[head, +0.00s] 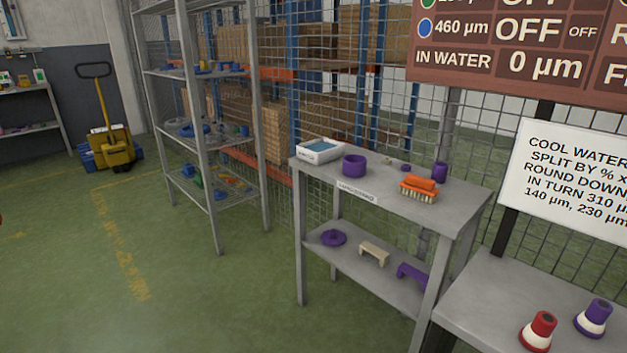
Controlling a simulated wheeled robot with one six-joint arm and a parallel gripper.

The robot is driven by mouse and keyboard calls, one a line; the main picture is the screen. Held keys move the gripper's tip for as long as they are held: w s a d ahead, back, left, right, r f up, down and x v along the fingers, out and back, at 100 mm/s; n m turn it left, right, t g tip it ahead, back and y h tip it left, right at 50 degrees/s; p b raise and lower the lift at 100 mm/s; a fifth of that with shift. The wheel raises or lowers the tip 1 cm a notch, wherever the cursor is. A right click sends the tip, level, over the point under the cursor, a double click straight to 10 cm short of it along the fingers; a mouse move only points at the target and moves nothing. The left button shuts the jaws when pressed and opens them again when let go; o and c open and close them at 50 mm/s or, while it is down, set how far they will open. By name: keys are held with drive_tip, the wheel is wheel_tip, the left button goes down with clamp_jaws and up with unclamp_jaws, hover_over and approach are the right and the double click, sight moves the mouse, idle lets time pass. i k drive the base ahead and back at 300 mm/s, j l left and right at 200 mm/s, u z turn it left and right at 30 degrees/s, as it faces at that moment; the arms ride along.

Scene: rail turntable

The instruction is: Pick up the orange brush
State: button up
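The orange brush (419,187) lies on the top of a grey metal table (440,217) right of the middle of the head view. Its orange handle is up and its pale bristles face down on the table. Nothing covers it. My gripper is not in the head view.
A nearer table (490,300) at right holds a red cone (541,331) and a purple cone (594,317). Green floor (190,300) at left is clear.

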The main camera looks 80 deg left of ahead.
sight(417, 187)
drive_tip(key=u, duration=1.8)
